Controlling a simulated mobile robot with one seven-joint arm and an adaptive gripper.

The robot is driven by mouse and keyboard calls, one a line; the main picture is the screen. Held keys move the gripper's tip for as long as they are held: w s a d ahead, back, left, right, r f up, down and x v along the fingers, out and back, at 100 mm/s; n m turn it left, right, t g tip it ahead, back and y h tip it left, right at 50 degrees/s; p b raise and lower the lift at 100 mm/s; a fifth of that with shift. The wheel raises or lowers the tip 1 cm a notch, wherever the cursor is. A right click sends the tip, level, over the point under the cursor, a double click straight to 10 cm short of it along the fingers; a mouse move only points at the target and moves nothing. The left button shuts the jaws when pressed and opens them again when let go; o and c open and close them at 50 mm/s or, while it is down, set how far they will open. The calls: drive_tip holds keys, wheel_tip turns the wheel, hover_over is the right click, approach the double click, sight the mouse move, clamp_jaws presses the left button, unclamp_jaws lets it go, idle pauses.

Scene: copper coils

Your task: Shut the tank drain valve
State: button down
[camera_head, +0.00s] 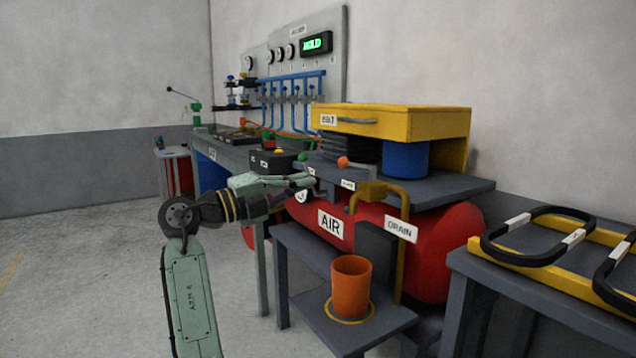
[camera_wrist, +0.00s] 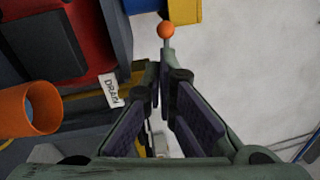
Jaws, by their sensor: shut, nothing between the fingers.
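The red air tank (camera_head: 440,255) stands under a dark bench. A yellow drain pipe (camera_head: 403,270) with a DRAIN label (camera_head: 402,229) runs down beside it. An orange ball knob (camera_head: 342,162) shows near the yellow valve fitting (camera_head: 371,191). In the wrist view, the orange knob (camera_wrist: 166,29) sits on a thin stem just beyond my fingertips, and the DRAIN label (camera_wrist: 111,90) lies left of the fingers. My gripper (camera_head: 308,182) is left of the valve fitting in the head view. Its fingers are shut and empty. The lever's full angle is hard to tell.
An orange cup (camera_head: 351,290) stands on a low grey shelf (camera_head: 385,325) below the drain. A yellow box with a BELT label (camera_head: 400,120) and a blue cylinder (camera_head: 405,159) are above the tank. Black loops (camera_head: 525,255) lie on the right table. The floor at left is clear.

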drive_tip(key=shift+s+a+f, duration=0.15)
drive_tip(key=shift+a+f, duration=0.05)
drive_tip(key=shift+a, duration=1.1)
drive_tip(key=shift+s+a+f, duration=0.1)
drive_tip(key=shift+a+f, duration=0.05)
drive_tip(key=shift+a, duration=1.1)
